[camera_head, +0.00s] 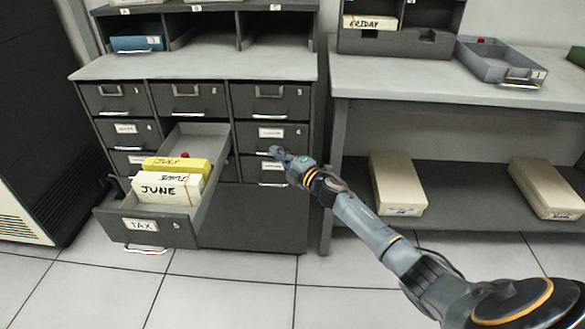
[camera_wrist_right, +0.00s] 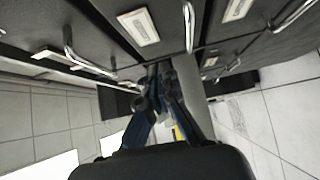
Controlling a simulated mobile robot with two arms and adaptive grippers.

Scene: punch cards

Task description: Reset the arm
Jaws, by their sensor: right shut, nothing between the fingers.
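My right arm (camera_head: 365,222) reaches in from the lower right in the head view. Its gripper (camera_head: 278,152) is shut and empty, in front of the right column of cabinet drawers. In the right wrist view the gripper's fingers (camera_wrist_right: 160,78) are together, close to the drawer fronts and their wire handles. I cannot tell whether they touch a handle. My left gripper is in neither view.
A drawer labelled TAX (camera_head: 140,225) stands pulled out, holding JUNE cards (camera_head: 168,188) and a yellow JULY block (camera_head: 180,166). A desk (camera_head: 400,80) with an open grey tray (camera_head: 500,62) stands right. Boxes (camera_head: 397,183) lie on its lower shelf. Floor in front is clear.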

